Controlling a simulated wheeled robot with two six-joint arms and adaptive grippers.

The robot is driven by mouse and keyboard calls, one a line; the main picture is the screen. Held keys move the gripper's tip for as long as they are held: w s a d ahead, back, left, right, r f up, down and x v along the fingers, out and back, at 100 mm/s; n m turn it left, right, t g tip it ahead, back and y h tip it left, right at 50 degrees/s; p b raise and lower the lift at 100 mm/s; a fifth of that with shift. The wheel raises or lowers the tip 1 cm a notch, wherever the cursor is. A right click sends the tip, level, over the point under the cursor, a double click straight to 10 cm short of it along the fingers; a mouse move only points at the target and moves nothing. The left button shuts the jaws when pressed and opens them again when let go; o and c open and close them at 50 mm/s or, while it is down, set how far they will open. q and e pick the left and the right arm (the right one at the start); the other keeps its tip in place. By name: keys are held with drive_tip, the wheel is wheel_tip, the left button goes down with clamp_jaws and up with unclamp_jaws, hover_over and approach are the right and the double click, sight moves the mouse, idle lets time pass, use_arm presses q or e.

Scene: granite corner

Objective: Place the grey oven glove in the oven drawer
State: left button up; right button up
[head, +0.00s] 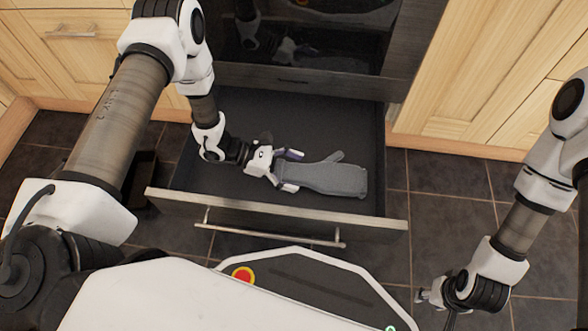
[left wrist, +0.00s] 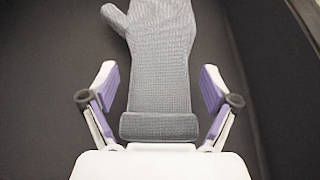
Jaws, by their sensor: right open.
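The grey oven glove (head: 325,178) lies in the open oven drawer (head: 240,112), cuff toward my left gripper and thumb toward the oven. It looks flat on the dark drawer floor, though the head view does not clearly show any gap beneath it. My left gripper (head: 291,171) is inside the drawer at the cuff end. In the left wrist view its fingers stand open on either side of the glove (left wrist: 162,65), with a gap at each side. My right gripper (head: 424,297) is open and empty, low at the right, outside the drawer.
The drawer's front panel (head: 370,218) with its bar handle (head: 270,234) faces my base. The dark oven door (head: 310,40) is above the drawer. Wooden cabinets (head: 478,80) stand on both sides. The tiled floor (head: 450,215) at the right is clear.

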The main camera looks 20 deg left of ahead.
use_arm(q)
drive_tip(key=shift+a+r+p, duration=0.15)
drive_tip(key=shift+r+p, duration=0.15)
drive_tip(key=p+v, duration=0.5)
drive_tip(key=v, duration=0.5)
drive_tip(key=shift+s+a+r, duration=0.1)
drive_tip(key=shift+a+r, duration=0.1)
drive_tip(key=shift+a, duration=0.15)
drive_tip(key=shift+s+a, duration=0.1)
drive_tip(key=shift+a, duration=0.3)
drive_tip(key=shift+r+p, duration=0.15)
drive_tip(key=shift+p, duration=0.15)
